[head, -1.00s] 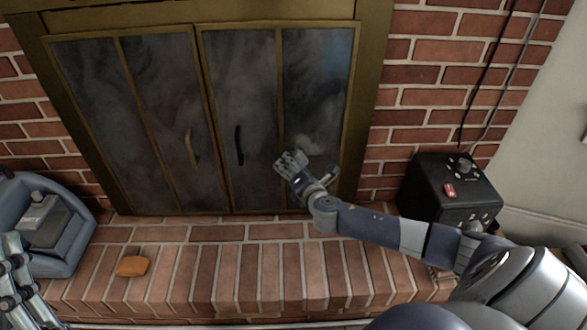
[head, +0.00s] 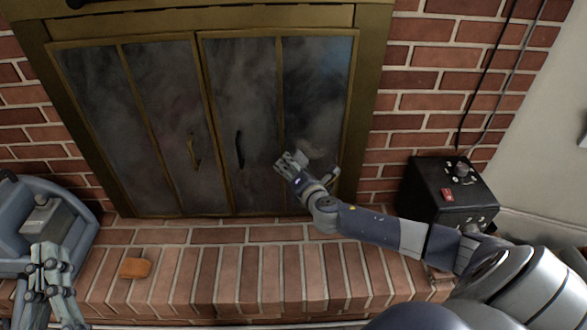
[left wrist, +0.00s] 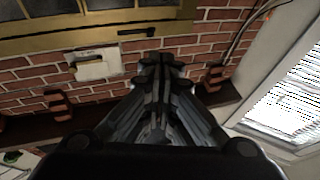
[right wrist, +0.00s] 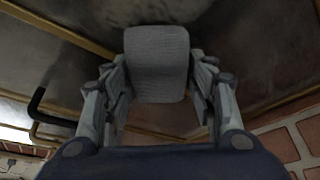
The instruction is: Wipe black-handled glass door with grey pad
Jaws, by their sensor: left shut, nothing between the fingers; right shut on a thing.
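The black-handled glass door (head: 250,90) is the right pair of smoky panes in the brass fireplace frame, and it is shut. Its black handle (head: 239,150) is left of my right gripper (head: 286,162). A pale smear shows on the rightmost pane beside that gripper. In the right wrist view, the grey pad (right wrist: 158,62) sits between the fingers of my right gripper, in front of the dark glass; whether it touches the glass is unclear. My left gripper (head: 50,250) is shut and empty at the lower left, before the hearth.
An orange-brown block (head: 135,268) lies on the brick hearth (head: 240,278). A blue-grey caddy (head: 75,245) stands at the left. A black box with knobs (head: 425,190) stands at the right, with cords above it. The hearth's middle is clear.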

